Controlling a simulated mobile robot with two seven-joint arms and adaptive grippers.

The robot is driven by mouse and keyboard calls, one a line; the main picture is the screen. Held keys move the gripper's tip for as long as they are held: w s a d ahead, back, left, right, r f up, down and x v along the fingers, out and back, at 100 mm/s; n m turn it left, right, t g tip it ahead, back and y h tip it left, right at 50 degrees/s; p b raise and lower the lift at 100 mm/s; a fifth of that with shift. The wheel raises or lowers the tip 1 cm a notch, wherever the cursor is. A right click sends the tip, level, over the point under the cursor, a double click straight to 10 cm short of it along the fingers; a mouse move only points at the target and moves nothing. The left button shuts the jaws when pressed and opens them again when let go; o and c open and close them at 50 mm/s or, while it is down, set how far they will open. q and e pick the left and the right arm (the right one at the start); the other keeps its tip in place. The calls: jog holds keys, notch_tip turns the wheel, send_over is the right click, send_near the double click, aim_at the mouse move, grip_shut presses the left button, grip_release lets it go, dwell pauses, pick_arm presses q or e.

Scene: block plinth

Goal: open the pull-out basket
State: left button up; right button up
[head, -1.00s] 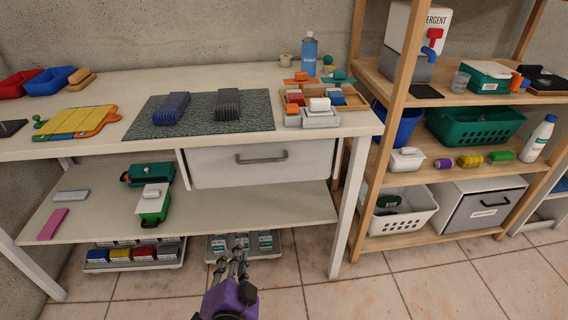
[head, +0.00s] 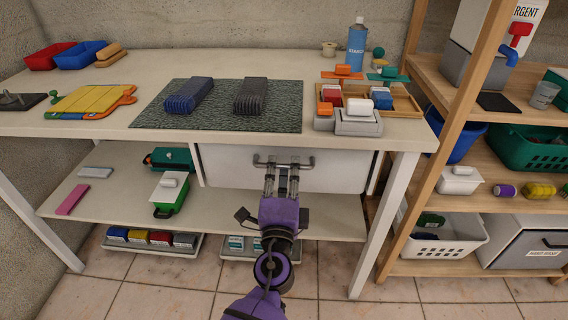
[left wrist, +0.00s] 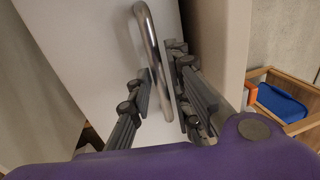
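The pull-out basket (head: 335,175) is a white box front with a grey bar handle (head: 306,165), under the tabletop. Its front looks closed, close under the table edge. My left gripper (head: 282,170) is at the handle, with its fingers pointing at the front. In the left wrist view the handle (left wrist: 148,30) runs between the two fingers of the left gripper (left wrist: 162,95). The fingers are apart, one on each side of the bar, and I see a gap beside it. The basket's inside is hidden. My right gripper is in neither view.
The tabletop (head: 230,62) above bears a dark mat, a wooden tray with small items and a blue bottle. A lower shelf (head: 110,205) runs beneath the basket. A table leg (head: 385,225) and a wooden rack (head: 440,125) stand to the right. Tiled floor lies in front.

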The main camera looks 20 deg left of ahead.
pick_arm(q)
jog(key=shift+w+a+r, duration=0.1)
jog(key=shift+w+a, duration=0.05)
jog(key=shift+w, duration=0.5)
grip_shut()
jog(key=shift+s, duration=0.15)
